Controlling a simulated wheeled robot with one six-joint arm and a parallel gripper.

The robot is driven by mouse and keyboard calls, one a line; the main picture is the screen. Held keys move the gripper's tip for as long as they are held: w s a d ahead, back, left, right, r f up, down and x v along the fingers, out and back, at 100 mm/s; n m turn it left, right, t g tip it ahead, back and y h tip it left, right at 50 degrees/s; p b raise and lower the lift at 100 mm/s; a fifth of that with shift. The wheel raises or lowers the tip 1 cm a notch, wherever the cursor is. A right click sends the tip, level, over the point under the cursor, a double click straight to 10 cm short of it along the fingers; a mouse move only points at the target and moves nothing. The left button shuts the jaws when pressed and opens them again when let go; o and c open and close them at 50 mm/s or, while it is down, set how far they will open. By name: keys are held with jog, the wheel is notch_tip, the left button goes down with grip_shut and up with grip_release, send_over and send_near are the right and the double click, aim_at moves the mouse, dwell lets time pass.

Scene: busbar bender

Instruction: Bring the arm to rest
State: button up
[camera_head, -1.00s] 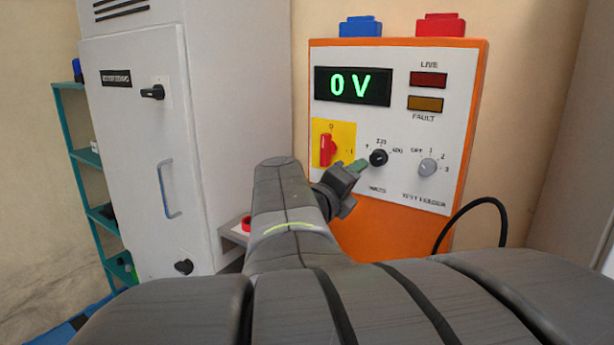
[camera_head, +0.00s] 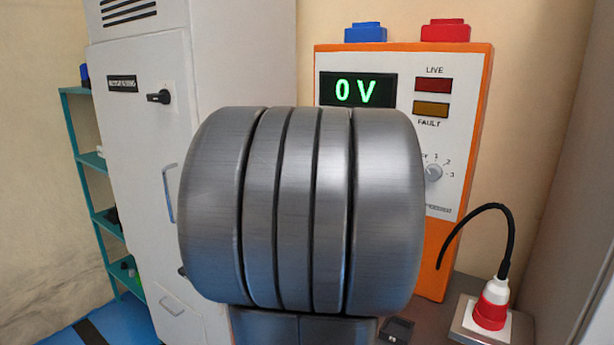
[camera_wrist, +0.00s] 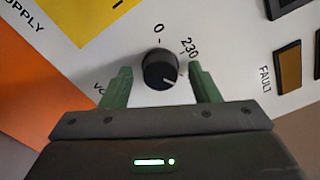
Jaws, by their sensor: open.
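In the wrist view my gripper (camera_wrist: 160,88) is open, with its two green fingers apart. A black round knob (camera_wrist: 160,70) on the white panel shows between and just beyond the fingertips, with a "0" and "230" beside it. I cannot tell from this view how far the fingers are from the knob. In the head view my arm (camera_head: 305,210) fills the middle and hides the gripper, the black knob and the red switch area.
The orange-framed supply panel (camera_head: 470,130) reads "0 V" on its display (camera_head: 357,91); its LIVE and FAULT lamps look dark. A grey cabinet (camera_head: 140,150) stands left, a teal shelf (camera_head: 90,160) beyond it. A red-and-white plug (camera_head: 492,303) with a black cable stands at lower right.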

dwell(0.4)
jog(key=v, duration=1.4)
jog(key=w+d+n+p, duration=0.7)
jog(key=w+n+p, duration=0.4)
jog(key=n, duration=0.8)
jog(key=shift+w+d+r+p, duration=0.15)
jog(key=shift+w+d+p, duration=0.25)
jog(key=shift+p, duration=1.3)
jog(key=shift+s, duration=0.2)
